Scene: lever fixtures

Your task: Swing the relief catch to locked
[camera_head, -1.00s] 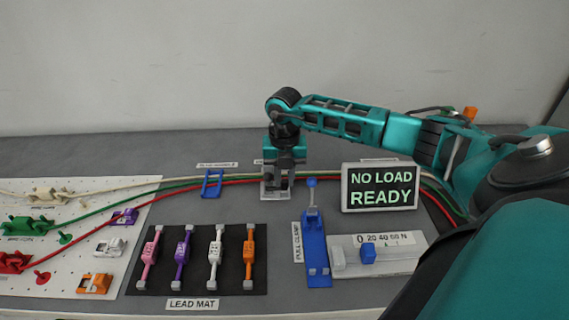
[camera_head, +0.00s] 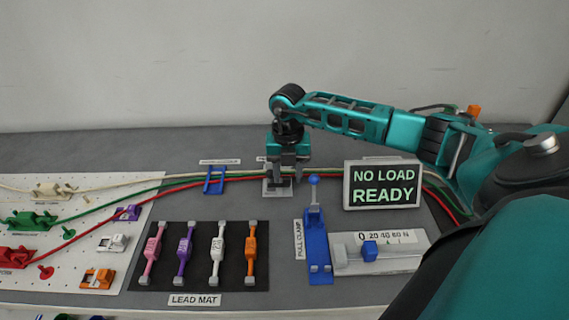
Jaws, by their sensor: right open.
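My right gripper (camera_head: 286,176) points down at the back middle of the bench, over the cables, with its fingers apart. A small pale grey plate fixture (camera_head: 277,191) lies under and just in front of it. This may be the relief catch, but the gripper hides most of it, and I cannot tell its lever's position. The label behind it is mostly covered. I cannot tell whether the fingers touch the fixture. My left gripper is out of view.
White, green and red cables (camera_head: 150,189) run past a blue bracket (camera_head: 214,181) to the gripper. A display (camera_head: 382,185) reads "NO LOAD READY". In front are a blue pull clamp (camera_head: 317,250), a force gauge (camera_head: 400,262) and a black lead mat (camera_head: 205,284) with several leads.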

